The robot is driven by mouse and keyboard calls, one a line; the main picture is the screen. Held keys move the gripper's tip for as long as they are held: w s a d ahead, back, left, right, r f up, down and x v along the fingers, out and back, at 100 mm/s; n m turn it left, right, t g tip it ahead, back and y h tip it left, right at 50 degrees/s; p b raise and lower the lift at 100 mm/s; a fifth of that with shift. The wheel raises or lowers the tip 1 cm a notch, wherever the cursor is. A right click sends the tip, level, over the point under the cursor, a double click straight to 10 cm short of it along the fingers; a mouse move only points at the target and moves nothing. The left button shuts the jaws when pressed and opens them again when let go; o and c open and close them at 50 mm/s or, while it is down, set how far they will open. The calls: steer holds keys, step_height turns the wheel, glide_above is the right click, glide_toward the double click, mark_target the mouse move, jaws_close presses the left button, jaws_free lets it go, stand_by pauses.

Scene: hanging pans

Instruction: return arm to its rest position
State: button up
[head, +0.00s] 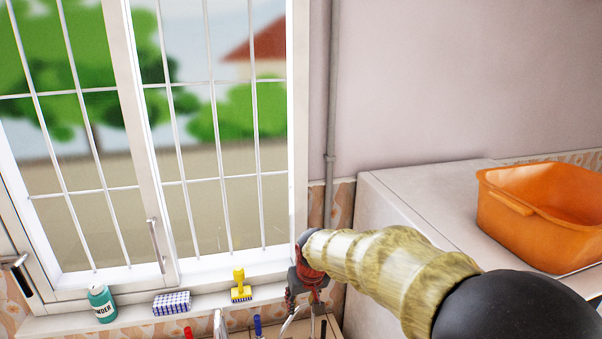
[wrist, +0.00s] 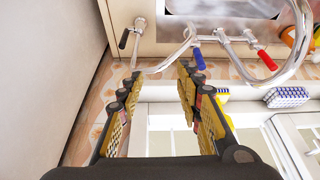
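My arm (head: 380,262) reaches from the lower right of the head view toward the window sill. My gripper (head: 304,292) is at its far end, pointing down near the sill's right end. In the wrist view my gripper (wrist: 158,78) has its two yellow-and-black fingers spread apart. Nothing is held between them; only the tiled wall and part of a metal tap show in the gap. No pan is in view.
A tap with blue and red handles (wrist: 228,45) is ahead of the fingers. An orange basin (head: 500,205) sits on a white top at right. A pipe (head: 331,120) runs up the wall.

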steer(key=s+d+r+m+t+b, duration=0.1)
steer(key=s+d+r+m+b, duration=0.15)
steer(key=s+d+b, duration=0.85)
steer(key=s+d+f, duration=0.2)
steer(key=s, duration=0.5)
steer(key=s+d+f+b, duration=0.1)
steer(key=s+d+f, duration=0.1)
steer(key=s, duration=0.5)
steer(key=s+d+f+h+b, duration=0.1)
steer(key=s+d+f, duration=0.1)
steer(key=s+d, duration=0.2)
steer(key=s+m, duration=0.1)
steer(key=s, duration=0.2)
steer(key=shift+t, duration=0.3)
steer(key=shift+s+a, duration=0.1)
steer(key=shift+c, duration=0.6)
